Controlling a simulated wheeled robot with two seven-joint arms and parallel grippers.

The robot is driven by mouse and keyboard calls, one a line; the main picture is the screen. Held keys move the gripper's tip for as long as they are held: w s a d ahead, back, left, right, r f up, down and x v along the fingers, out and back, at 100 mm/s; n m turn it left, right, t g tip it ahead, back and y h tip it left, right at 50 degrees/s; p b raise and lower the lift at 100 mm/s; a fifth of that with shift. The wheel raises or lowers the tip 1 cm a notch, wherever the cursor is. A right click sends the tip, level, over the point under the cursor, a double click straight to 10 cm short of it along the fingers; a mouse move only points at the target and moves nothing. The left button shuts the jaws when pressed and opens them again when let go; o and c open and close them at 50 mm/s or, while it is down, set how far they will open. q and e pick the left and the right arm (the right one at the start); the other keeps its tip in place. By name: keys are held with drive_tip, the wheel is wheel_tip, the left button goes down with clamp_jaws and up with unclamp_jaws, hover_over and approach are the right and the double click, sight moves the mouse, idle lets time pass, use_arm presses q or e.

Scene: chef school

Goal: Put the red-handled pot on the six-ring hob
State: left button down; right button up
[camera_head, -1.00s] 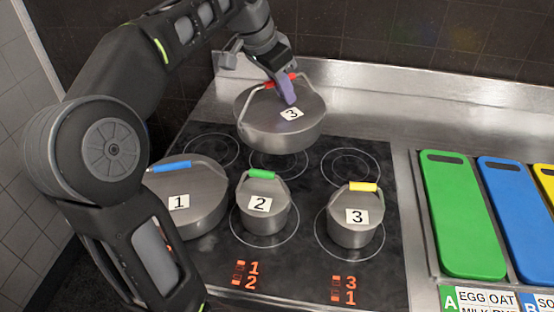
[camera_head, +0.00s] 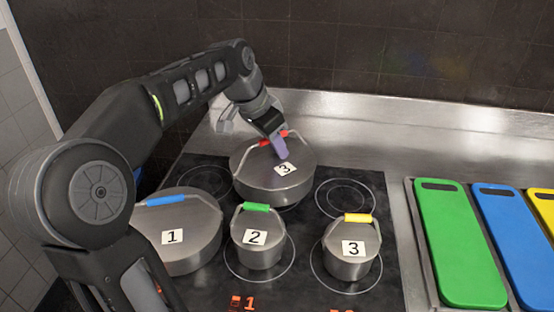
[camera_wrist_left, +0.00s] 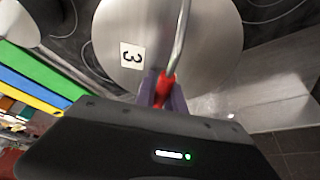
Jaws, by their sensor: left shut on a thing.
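The red-handled pot (camera_head: 262,183) is a wide grey pot with a lid label reading 3. In the head view it is at the back middle of the black six-ring hob (camera_head: 312,262), over the back middle ring. I cannot tell whether its base touches the glass. My left gripper (camera_head: 281,146) is shut on its red handle from above; the pot also shows in the left wrist view (camera_wrist_left: 205,40), with the red handle between the purple fingers. My right gripper is not in view.
A blue-handled pot 1 (camera_head: 190,256), a green-handled pot 2 (camera_head: 258,250) and a yellow-handled pot 3 (camera_head: 345,268) stand on the front rings. The back right ring (camera_head: 345,198) is bare. Green (camera_head: 460,250), blue (camera_head: 515,235) and yellow boards lie to the right.

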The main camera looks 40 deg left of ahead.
sight(276, 157)
use_arm(q)
drive_tip(key=shift+f, duration=1.8)
drive_tip(key=shift+f, duration=0.1)
drive_tip(key=c, duration=1.9)
unclamp_jaws()
drive_tip(key=shift+f, duration=0.15)
drive_tip(key=o, duration=0.5)
drive_tip(key=v, duration=1.2)
drive_tip(key=shift+r, duration=0.2)
